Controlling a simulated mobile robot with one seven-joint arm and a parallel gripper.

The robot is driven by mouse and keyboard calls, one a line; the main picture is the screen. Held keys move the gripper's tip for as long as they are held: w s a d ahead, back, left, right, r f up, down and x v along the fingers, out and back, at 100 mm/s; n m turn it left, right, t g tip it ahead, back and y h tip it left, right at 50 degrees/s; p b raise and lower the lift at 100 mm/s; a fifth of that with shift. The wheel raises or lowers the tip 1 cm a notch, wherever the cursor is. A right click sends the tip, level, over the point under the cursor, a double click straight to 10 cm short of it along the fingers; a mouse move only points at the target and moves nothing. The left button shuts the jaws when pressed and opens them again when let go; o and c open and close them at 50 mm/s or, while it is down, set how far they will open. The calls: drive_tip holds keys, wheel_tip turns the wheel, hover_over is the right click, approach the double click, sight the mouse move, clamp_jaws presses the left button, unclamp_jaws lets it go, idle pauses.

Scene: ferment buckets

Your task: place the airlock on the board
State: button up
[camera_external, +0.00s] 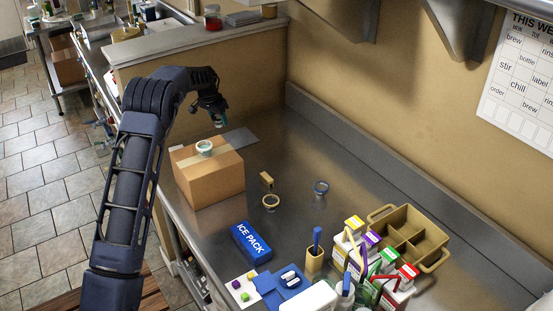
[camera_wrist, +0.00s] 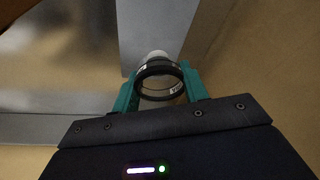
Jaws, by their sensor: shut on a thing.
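My gripper (camera_external: 217,113) is raised above the far end of the counter, behind the cardboard box. In the wrist view its two teal fingers (camera_wrist: 160,84) are closed on the sides of a small round thing with a dark ring and a pale top, which I take for the airlock (camera_wrist: 160,69). It is held clear of the surfaces below. A flat grey sheet, probably the board (camera_external: 241,139), lies behind the box, partly hidden by it. A grey panel (camera_wrist: 160,25) also shows beyond the fingers in the wrist view.
The cardboard box (camera_external: 208,178) has a tape roll (camera_external: 204,147) on top. Two ring-shaped things (camera_external: 271,203) (camera_external: 321,187) and a small tan block (camera_external: 267,180) stand mid-counter. An ice pack (camera_external: 251,242), bottles and a tan caddy (camera_external: 408,238) are nearer. The back wall bounds the right.

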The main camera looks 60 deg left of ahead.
sight(215, 123)
drive_tip(key=shift+f, duration=4.4)
drive_tip(key=shift+f, duration=0.15)
drive_tip(key=o, duration=1)
drive_tip(key=shift+c, duration=0.2)
drive_tip(key=v, duration=1.2)
drive_tip(key=shift+r, duration=0.25)
